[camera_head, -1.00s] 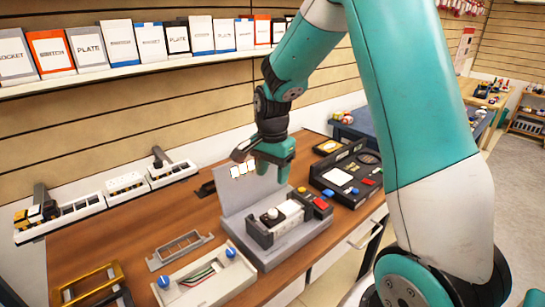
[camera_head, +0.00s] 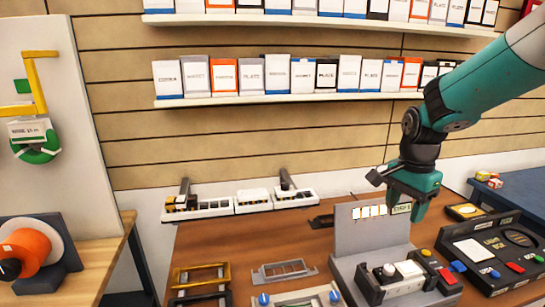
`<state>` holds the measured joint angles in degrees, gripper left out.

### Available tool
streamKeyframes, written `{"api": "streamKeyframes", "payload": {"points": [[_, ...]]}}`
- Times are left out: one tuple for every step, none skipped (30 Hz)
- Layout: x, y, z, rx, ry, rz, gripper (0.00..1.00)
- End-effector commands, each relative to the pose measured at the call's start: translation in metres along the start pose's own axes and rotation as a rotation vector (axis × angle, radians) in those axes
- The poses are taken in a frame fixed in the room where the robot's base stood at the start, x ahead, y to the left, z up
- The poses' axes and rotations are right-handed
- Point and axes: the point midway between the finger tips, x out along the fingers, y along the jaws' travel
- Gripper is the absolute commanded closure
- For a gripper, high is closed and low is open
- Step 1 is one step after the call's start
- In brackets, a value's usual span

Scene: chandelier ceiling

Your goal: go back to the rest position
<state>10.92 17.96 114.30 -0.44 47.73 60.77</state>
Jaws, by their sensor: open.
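My gripper (camera_head: 408,204) is teal with a dark wrist and points down at the right of the picture. It is open, and I see nothing held in it. It hangs by the top right of a grey upright panel (camera_head: 362,238), which stands behind a grey fixture. I cannot tell whether the fingers touch the panel. The fixture (camera_head: 375,287) carries white and dark modules and a red button. My teal arm reaches in from the upper right.
Below the wall shelves (camera_head: 300,97) of boxes is a wooden bench (camera_head: 225,245). It holds a yellow frame (camera_head: 202,275), a grey frame (camera_head: 284,271) and a black control panel (camera_head: 495,250). At left are a white board (camera_head: 70,110) and an orange spool (camera_head: 28,250).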

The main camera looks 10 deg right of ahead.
Motion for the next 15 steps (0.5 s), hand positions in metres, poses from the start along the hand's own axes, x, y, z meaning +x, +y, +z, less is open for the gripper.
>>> {"api": "streamKeyframes", "payload": {"points": [[-0.005, 0.000, 0.012, -0.062, -0.005, -0.011, 0.46], [-0.008, 0.001, 0.023, -0.120, -0.011, -0.021, 0.46], [-0.014, 0.003, 0.040, -0.222, -0.020, -0.039, 0.46], [-0.019, 0.006, 0.057, -0.314, -0.028, -0.055, 0.46], [-0.024, 0.009, 0.075, -0.420, -0.038, -0.074, 0.46], [-0.030, 0.017, 0.101, -0.574, -0.051, -0.101, 0.46], [-0.035, 0.024, 0.121, -0.695, -0.061, -0.124, 0.46], [-0.038, 0.033, 0.141, -0.816, -0.071, -0.147, 0.46], [-0.043, 0.045, 0.165, -0.975, -0.081, -0.180, 0.46], [-0.046, 0.055, 0.182, -1.089, -0.090, -0.204, 0.46], [-0.048, 0.065, 0.199, -1.199, -0.097, -0.228, 0.46], [-0.050, 0.079, 0.217, -1.337, -0.106, -0.260, 0.46], [-0.052, 0.089, 0.230, -1.429, -0.111, -0.283, 0.46], [-0.052, 0.099, 0.241, -1.513, -0.115, -0.305, 0.46], [-0.053, 0.110, 0.253, -1.611, -0.121, -0.331, 0.46]]}}
